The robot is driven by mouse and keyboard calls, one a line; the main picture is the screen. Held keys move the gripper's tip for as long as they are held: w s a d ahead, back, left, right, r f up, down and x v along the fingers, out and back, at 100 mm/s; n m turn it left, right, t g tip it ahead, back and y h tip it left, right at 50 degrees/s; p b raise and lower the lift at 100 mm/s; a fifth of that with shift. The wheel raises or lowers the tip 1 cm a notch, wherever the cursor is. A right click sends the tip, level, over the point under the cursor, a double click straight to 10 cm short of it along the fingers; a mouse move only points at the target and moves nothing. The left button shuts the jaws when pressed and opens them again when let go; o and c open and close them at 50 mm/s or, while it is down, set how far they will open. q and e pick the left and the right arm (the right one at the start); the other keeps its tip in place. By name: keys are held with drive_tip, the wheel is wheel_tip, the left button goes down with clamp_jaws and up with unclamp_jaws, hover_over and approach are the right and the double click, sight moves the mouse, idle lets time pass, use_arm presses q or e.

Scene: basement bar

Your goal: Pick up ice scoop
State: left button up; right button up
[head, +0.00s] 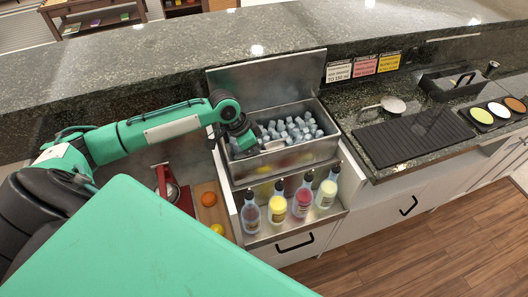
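A metal ice bin (312,152) with its lid panel raised behind stands left of centre and holds several grey-blue ice cubes (292,130). My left gripper (250,143) reaches in from the left and points down at the bin's left end. A small pale metallic piece, seemingly the ice scoop (273,146), lies just right of the fingertips at the edge of the ice. Its handle is hidden by the gripper, and I cannot tell whether the fingers touch it. The fingers are too small and dark to show open or shut. My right gripper is out of view.
Several bottles with pourers (277,208) stand in the rail before the bin. A red juicer (180,190) and fruit on a board (209,200) are lower left. A strainer (392,105), black mat (416,136) and garnish tray (498,112) lie on the right counter.

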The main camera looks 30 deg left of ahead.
use_arm(q)
clamp_jaws()
drive_tip(key=shift+r, duration=0.1)
wheel_tip(320, 180, up, 20)
drive_tip(key=b, duration=0.1)
idle(0.4)
